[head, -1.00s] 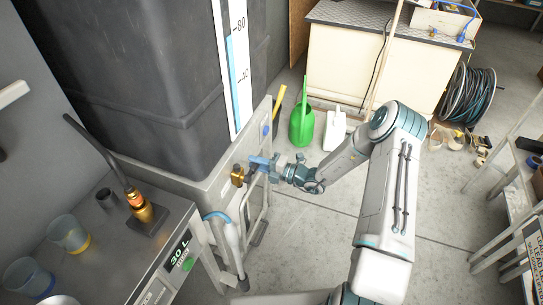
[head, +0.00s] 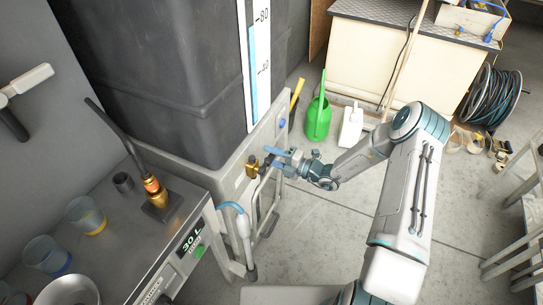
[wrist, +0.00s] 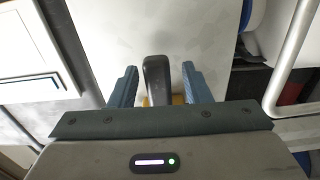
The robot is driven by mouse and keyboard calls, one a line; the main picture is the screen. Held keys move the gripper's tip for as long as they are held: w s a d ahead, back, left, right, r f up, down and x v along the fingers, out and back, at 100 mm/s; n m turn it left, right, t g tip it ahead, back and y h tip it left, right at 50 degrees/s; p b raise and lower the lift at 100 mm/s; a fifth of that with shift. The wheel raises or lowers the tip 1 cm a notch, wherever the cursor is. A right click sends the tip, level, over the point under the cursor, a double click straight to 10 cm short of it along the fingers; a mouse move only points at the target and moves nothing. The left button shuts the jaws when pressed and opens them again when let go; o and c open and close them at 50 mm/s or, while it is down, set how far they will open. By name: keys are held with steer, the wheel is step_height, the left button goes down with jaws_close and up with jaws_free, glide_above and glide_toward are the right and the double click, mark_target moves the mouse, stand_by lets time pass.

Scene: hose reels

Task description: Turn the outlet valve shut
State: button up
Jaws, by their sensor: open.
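The brass outlet valve (head: 252,168) sits low on the front of the big dark tank, at the frame's edge, in the head view. My gripper (head: 276,156) is right beside it, reaching in from the right. In the wrist view a dark grey upright handle (wrist: 157,78) stands between the two blue fingers of my gripper (wrist: 159,84). The fingers are open, with a visible gap on each side of the handle. A bit of yellow brass shows low behind the handle. The valve body is mostly hidden there by my gripper.
The tank (head: 150,75) has a level scale (head: 254,65). A green watering can (head: 318,118) stands behind.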

steer(key=v, duration=1.3)
steer(key=shift+d, duration=0.35)
steer(key=shift+s, duration=0.15)
steer(key=s+a+r+n+g+h+p, duration=0.25)
steer(key=s+r+n+g, duration=0.3)
steer(key=r+n, duration=0.45)
steer(key=s+a+r+n+g+h+p, duration=0.1)
steer(key=s+r+n+g+h+p, duration=0.25)
steer(key=s+r+n, duration=0.55)
steer(key=s+d+r+n+t+h+p, duration=0.2)
steer(key=s+r+n+h, duration=0.3)
steer(key=r+n, duration=0.4)
steer(key=s+d+r+n+t+h+p, duration=0.2)
steer(key=s+d+r+n+h+p, duration=0.1)
steer(key=r+n, duration=0.6)
steer(key=s+d+n+h, duration=0.1)
steer(key=s+n+h, duration=0.1)
steer(key=n, duration=0.2)
steer(key=shift+w+d, duration=0.1)
